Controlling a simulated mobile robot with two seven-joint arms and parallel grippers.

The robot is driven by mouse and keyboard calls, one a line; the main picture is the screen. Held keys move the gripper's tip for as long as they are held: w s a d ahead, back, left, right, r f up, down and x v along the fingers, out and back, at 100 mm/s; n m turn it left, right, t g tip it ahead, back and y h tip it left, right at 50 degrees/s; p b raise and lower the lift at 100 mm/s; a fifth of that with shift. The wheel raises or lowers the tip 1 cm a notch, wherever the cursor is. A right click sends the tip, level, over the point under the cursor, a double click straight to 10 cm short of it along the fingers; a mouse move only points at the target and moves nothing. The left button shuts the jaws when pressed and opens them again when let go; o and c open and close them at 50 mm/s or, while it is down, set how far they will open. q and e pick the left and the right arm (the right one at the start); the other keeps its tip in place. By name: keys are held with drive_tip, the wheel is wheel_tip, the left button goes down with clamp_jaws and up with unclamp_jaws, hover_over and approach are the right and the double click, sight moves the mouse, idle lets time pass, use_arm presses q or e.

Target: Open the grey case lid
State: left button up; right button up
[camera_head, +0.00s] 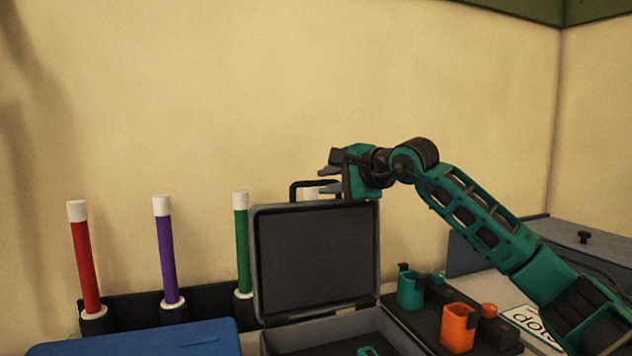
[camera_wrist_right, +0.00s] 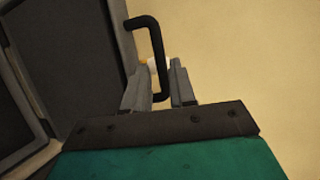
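The grey case lid (camera_head: 316,258) stands raised, nearly upright, at the back of the case base (camera_head: 325,332). Its black handle (camera_head: 293,190) is at the lid's top edge. My right gripper (camera_head: 325,180) is at the lid's top right, beside the handle, with its fingers apart. In the right wrist view, the lid (camera_wrist_right: 70,60) is on the left and the handle (camera_wrist_right: 157,50) reaches across to between the open fingers (camera_wrist_right: 162,80). Whether a finger touches the handle is unclear. My left gripper is not in view.
Red (camera_head: 85,255), purple (camera_head: 166,250) and green (camera_head: 242,240) white-tipped wands stand in a dark rack behind. A blue case (camera_head: 150,342) lies at front left. Teal (camera_head: 410,288) and orange (camera_head: 458,326) cups sit on a dark tray to the right. A grey box (camera_head: 590,245) is farther right.

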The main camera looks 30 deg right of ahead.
sight(318, 183)
drive_tip(key=shift+x, duration=2.3)
drive_tip(key=shift+r, duration=0.1)
clamp_jaws()
